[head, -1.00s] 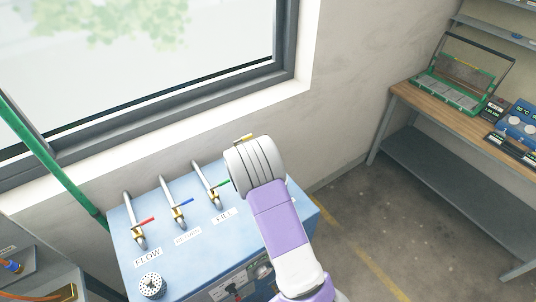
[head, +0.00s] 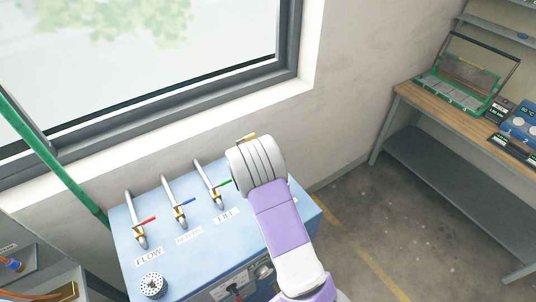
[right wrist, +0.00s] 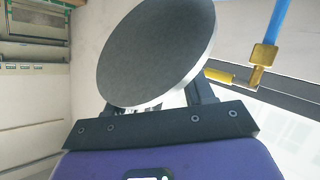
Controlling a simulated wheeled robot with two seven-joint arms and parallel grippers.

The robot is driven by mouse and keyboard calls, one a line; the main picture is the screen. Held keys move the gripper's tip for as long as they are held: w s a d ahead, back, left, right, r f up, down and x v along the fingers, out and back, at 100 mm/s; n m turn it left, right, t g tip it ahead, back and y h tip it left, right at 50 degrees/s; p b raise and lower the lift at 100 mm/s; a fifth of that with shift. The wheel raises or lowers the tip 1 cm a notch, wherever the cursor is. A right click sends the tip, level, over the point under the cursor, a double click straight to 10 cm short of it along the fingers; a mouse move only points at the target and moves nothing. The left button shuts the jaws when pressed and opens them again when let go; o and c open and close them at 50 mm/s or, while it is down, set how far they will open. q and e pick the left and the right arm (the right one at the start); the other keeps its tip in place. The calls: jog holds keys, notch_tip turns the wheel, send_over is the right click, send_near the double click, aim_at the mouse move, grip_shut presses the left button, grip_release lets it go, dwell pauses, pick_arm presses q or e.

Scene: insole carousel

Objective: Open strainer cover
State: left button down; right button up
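A large round disc with a dark grey face and bright metal rim fills the upper middle of the right wrist view (right wrist: 155,50). I cannot tell for sure that it is the strainer cover. My right gripper (right wrist: 168,96) is right behind it; its fingers stand apart, their tips hidden by the disc, so I cannot tell whether they hold it. In the head view my right arm covers the right part of the blue console (head: 195,262), and its gripper is not visible there. My left gripper is not in view.
The console carries several pipes with coloured levers, such as the red-handled valve (head: 141,226), and a perforated round fitting (head: 153,285). A green pipe (head: 60,165) runs along the left. A workbench (head: 450,115) stands at right. Floor between is clear.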

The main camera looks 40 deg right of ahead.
jog(key=shift+w, duration=0.1)
jog(key=shift+a, duration=0.1)
jog(key=shift+s+a+r+p, duration=0.25)
jog(key=shift+a+r+p, duration=0.5)
jog(key=shift+p, duration=0.1)
jog(key=shift+s+a+r+p, duration=0.3)
jog(key=shift+a+r+p, duration=0.25)
jog(key=shift+a+r, duration=0.15)
jog(key=shift+s+a+r+p, duration=0.25)
jog(key=shift+a+r+p, duration=0.3)
jog(key=shift+a, duration=0.2)
jog(key=shift+s+a+r, duration=0.2)
jog(key=shift+a+r, duration=0.2)
jog(key=shift+a, duration=0.05)
jog(key=shift+s+a+r, duration=0.2)
jog(key=shift+a+r, duration=0.15)
jog(key=shift+a, duration=0.1)
jog(key=v, duration=0.7)
jog(key=shift+s+a, duration=0.2)
jog(key=shift+a, duration=0.05)
